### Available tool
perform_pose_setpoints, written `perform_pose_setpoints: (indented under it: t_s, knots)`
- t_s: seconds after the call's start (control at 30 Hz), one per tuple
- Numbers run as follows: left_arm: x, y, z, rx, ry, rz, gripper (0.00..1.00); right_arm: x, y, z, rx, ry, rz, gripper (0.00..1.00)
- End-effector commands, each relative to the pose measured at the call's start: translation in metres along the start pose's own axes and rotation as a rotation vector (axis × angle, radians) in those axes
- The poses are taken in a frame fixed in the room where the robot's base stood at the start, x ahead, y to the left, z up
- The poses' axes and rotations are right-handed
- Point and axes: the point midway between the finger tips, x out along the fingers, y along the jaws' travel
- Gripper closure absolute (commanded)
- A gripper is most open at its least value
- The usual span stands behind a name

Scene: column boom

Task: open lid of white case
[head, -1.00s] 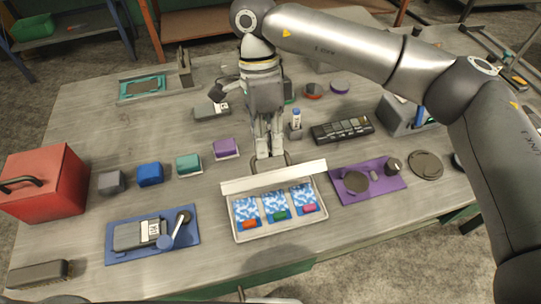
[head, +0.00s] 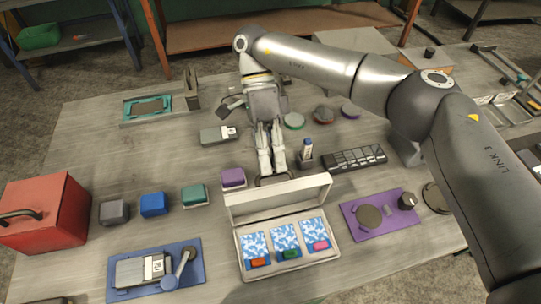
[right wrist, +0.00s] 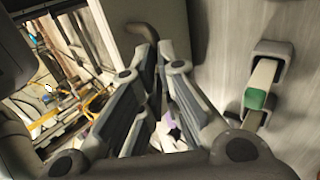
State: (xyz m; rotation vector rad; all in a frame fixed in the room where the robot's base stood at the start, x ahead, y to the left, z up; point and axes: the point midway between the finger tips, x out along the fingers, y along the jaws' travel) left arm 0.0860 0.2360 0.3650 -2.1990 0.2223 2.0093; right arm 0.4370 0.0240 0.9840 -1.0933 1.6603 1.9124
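The white case (head: 242,262) is at the front middle of the table. It holds blue-and-white packets with orange, green and pink pieces in front of them. Its lid (head: 280,199) is raised along the back edge, inner side facing me. A dark curved handle (head: 289,176) shows behind the lid's upper edge. My right gripper (head: 272,170) reaches down from behind; its fingers look closed around the handle. In the right wrist view the fingers (right wrist: 157,62) converge to a narrow gap at a dark bar. My left gripper is not in view.
A blue tray (head: 195,283) lies left of the case and a purple mat (head: 352,226) right of it. Small coloured boxes, a red box (head: 40,215), a marker in a holder (head: 306,155) and a black segmented box (head: 354,160) stand nearby.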

Motion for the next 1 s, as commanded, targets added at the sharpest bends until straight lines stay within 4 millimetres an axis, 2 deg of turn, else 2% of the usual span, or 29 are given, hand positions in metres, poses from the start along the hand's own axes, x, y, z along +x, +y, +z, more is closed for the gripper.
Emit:
perform_pose_setpoints:
  t_s: [0.03, 0.23, 0.3, 0.43, 0.5, 0.6, 0.87, 0.97, 1.0]
  knots:
    - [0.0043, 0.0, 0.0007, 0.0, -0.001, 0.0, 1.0, 0.0238, -0.0092, 0.0032, -0.001, 0.01, 0.022, 1.0]
    - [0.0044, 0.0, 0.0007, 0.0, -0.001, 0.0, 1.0, 0.024, -0.0091, 0.0033, -0.003, 0.011, 0.022, 1.0]
    - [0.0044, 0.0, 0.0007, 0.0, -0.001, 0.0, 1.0, 0.0241, -0.0092, 0.0033, -0.003, 0.011, 0.022, 0.88]
    - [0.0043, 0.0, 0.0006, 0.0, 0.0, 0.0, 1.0, 0.0242, -0.0094, 0.003, -0.003, 0.011, 0.021, 0.71]
    - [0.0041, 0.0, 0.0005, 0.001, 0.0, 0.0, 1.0, 0.0238, -0.0094, 0.0026, -0.002, 0.01, 0.021, 0.64]
    - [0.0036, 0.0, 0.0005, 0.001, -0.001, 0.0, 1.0, 0.0232, -0.0094, 0.0021, -0.001, 0.009, 0.021, 0.59]
    - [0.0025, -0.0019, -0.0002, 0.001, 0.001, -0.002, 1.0, 0.0218, -0.009, 0.0011, 0.003, 0.007, 0.021, 0.58]
    - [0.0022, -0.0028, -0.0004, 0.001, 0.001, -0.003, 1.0, 0.0185, -0.0066, 0.0008, 0.004, 0.007, 0.02, 0.61]
    - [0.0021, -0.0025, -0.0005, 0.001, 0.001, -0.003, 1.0, 0.0157, -0.0043, 0.0009, 0.004, 0.007, 0.02, 0.65]
